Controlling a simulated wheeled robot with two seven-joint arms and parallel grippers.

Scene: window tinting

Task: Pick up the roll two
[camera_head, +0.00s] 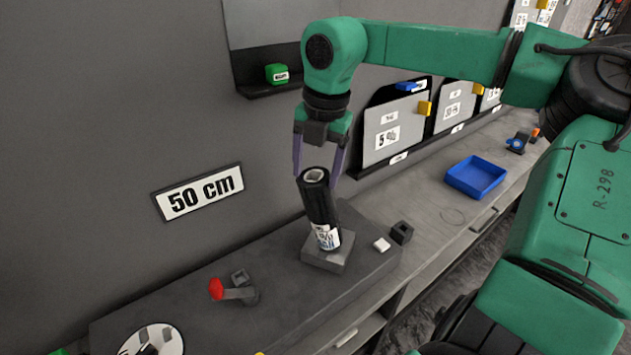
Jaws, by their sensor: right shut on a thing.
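A black roll (320,208) with a white printed label near its bottom stands slightly tilted in the picture. Its lower end is at the grey square holder (328,257); I cannot tell whether it still touches it. My right gripper (319,178) comes down from above, its two fingers on either side of the roll's top end, and is shut on it. The label is too small to read for a number. My left gripper is not in view.
The holder stands on a grey raised bench top beside the wall with a "50 cm" sign (199,192). A red-knobbed lever (217,289), a small white block (382,244) and a dark cube (402,232) are nearby. A blue tray (475,177) lies to the right.

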